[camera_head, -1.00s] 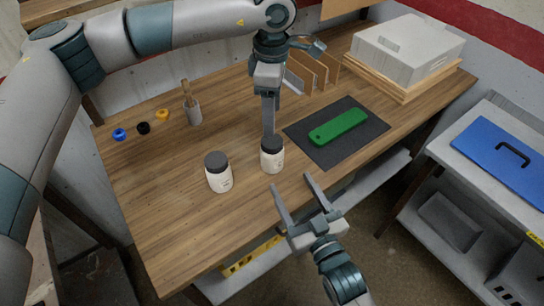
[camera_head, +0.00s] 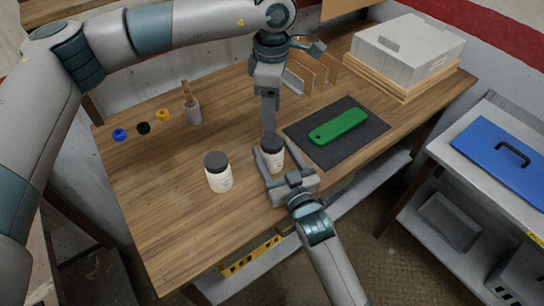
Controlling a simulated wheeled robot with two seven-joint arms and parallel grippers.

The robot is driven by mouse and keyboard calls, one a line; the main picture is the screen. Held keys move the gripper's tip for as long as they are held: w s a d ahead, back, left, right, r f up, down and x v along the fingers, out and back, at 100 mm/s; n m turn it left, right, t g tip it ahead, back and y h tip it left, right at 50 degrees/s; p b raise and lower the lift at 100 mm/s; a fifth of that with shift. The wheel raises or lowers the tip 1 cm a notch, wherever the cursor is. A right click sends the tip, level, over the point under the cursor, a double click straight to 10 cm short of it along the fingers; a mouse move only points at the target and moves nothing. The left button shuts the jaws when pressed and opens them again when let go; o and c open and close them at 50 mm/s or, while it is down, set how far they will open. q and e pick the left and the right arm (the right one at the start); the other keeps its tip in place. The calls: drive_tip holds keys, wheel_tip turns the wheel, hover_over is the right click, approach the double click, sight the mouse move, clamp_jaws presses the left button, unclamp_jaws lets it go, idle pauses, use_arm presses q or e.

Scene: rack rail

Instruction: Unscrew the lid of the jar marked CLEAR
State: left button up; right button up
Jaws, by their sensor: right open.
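Two white jars with dark lids stand upright on the wooden bench. The right-hand jar (camera_head: 275,163) is by the dark mat, and the left-hand jar (camera_head: 220,180) stands apart from it. Their labels are too small to read, so I cannot tell which says CLEAR. My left gripper (camera_head: 268,132) points down at the right-hand jar's dark lid (camera_head: 272,145). I see its fingers edge-on, so their gap and any contact are unclear. My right gripper (camera_head: 273,161) is open low at that jar's near side, one finger along its left; its grip region is partly hidden.
A green object (camera_head: 338,127) lies on the dark mat (camera_head: 367,129). Blue, black and yellow rings and a brush holder (camera_head: 193,114) are at the back left. Upright dividers (camera_head: 318,73) stand behind. The bench's front left is clear.

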clamp_jaws()
use_arm(q)
drive_tip(key=shift+m, duration=0.3)
drive_tip(key=m, duration=1.1)
drive_tip(key=shift+d, duration=0.15)
use_arm(e)
drive_tip(key=shift+f, duration=0.1)
use_arm(q)
drive_tip(key=m, duration=0.5)
drive_tip(key=shift+w+m, duration=0.1)
drive_tip(key=shift+m, duration=0.3)
drive_tip(key=m, duration=0.5)
drive_tip(key=shift+d, duration=0.1)
